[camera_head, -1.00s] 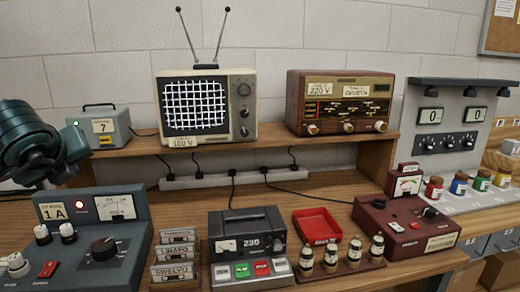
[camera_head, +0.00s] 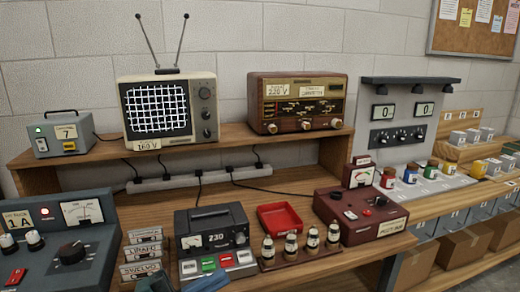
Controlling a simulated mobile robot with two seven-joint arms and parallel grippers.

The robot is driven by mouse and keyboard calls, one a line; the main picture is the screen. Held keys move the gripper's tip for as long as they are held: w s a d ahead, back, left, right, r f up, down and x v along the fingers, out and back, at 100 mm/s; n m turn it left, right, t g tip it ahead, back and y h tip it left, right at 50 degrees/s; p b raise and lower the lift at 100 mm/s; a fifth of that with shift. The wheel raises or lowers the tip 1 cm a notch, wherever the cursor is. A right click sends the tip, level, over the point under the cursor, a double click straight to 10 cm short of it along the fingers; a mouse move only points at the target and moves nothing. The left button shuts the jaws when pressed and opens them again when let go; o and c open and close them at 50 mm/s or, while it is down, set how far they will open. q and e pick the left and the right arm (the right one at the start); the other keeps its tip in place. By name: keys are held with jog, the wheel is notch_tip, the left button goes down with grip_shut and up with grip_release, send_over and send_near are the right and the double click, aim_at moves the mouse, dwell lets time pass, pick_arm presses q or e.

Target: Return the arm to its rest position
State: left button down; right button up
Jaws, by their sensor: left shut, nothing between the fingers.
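Small parts of my left arm (camera_head: 153,284) show at the bottom edge, left of centre. My left gripper (camera_head: 206,282) is low at that edge, in front of the grey instrument (camera_head: 212,225) marked 230 and its coloured buttons. It is mostly cut off by the frame. It is shut with nothing in it and appears apart from the bench objects. My right gripper is not in view.
A television (camera_head: 168,107) and radio (camera_head: 297,102) stand on the shelf behind.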

pick_arm(q)
jog(key=a+f+n+t+y, duration=0.5)
jog(key=f+n+t+y, duration=0.3)
jog(key=n, duration=0.6)
jog(key=s+f+n+g+y, duration=0.3)
jog(key=s+f+n+g, duration=0.1)
jog(key=f, duration=0.6)
jog(key=s+a+f+n+g+y, duration=0.1)
jog(key=s+f+n+g+y, duration=0.2)
jog(key=s+f, duration=0.4)
notch_tip(320, 180, down, 3)
jog(key=shift+s+n+g+y+p, duration=0.25)
jog(key=shift+n+g+y+p, duration=0.15)
jog(key=shift+n+y, duration=0.1)
jog(key=shift+a, duration=0.1)
